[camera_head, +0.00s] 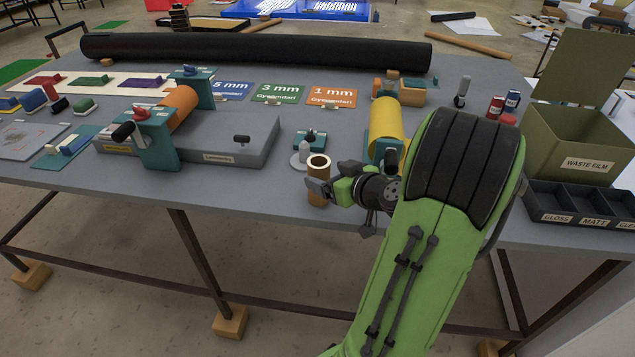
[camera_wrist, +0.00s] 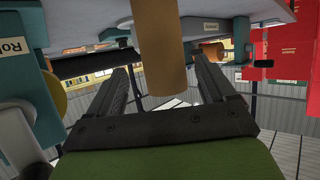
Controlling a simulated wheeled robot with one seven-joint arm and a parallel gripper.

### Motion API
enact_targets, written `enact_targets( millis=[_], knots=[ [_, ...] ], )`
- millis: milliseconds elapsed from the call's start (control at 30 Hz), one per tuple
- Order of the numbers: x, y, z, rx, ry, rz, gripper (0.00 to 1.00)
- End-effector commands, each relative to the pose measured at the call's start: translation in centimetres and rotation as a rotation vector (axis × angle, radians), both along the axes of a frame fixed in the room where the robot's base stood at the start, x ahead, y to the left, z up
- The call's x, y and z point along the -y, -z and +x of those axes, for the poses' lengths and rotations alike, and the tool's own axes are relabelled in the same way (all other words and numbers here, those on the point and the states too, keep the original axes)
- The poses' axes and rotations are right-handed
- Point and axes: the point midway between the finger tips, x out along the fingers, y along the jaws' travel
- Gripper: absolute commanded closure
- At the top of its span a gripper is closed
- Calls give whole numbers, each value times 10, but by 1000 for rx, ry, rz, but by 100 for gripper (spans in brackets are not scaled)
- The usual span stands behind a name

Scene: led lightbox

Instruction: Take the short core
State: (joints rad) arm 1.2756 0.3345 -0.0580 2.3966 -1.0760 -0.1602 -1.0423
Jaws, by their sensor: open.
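The short core (camera_head: 318,170) is a brown cardboard tube standing upright near the table's front edge, its hollow top facing up. In the wrist view the core (camera_wrist: 160,45) appears upside down, hanging into the picture between my two fingers. My gripper (camera_head: 322,188) is low at the core's right side, with a finger overlapping the core's front. The wrist view shows my gripper (camera_wrist: 160,78) open, with gaps between each finger and the core. I see no contact there. The core's lower part is partly hidden by the finger in the head view.
A yellow roll on a teal stand (camera_head: 386,125) is right behind my wrist. An orange roll (camera_head: 180,105) sits left. The olive waste film bin (camera_head: 584,145) is far right.

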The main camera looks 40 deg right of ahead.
Motion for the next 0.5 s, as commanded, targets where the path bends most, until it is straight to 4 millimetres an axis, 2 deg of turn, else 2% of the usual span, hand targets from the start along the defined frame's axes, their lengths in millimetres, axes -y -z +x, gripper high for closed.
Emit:
enact_targets(
  millis=[300, 500],
  knots=[
    [1, 16, 48, 0, -3, 1, 17],
    [3, 19, 55, 0, 1, 1, 17]
  ],
)
